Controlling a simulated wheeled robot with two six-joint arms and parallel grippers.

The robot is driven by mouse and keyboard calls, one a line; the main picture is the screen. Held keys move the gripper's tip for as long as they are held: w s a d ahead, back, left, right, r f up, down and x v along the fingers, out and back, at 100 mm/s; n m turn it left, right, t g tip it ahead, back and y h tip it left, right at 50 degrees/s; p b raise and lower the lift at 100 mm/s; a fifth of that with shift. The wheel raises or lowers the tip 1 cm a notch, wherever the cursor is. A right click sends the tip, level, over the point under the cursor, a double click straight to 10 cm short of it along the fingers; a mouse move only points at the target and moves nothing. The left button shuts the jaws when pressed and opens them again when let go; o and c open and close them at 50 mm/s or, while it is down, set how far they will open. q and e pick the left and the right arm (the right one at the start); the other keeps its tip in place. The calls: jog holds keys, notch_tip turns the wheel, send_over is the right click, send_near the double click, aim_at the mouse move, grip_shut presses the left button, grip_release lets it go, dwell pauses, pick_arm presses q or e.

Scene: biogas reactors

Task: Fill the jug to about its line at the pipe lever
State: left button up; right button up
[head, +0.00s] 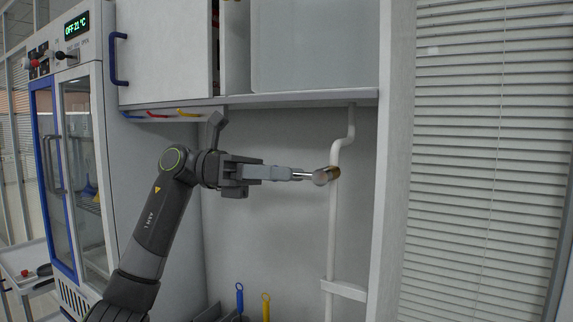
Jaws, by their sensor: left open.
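A white pipe (332,225) runs down the back wall of the cabinet bay. A brass-coloured valve part (335,172) sits on it, with a short silvery lever and rounded end (320,178) pointing left toward my gripper. My left gripper (294,174) is level with the lever, its grey fingertips close to or around the lever's left end. It is open; I cannot tell whether the fingers touch the lever. The jug is not in view. My right gripper is not in view.
A cabinet with a blue handle (118,60) hangs above the bay. A blue-handled tool (239,297) and a yellow-handled tool (266,300) stand below. A glass-door unit (80,150) stands at left, a white post (393,150) at right.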

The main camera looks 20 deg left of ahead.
pick_arm(q)
jog(key=shift+d, duration=0.55)
grip_shut()
jog(key=shift+f, duration=0.1)
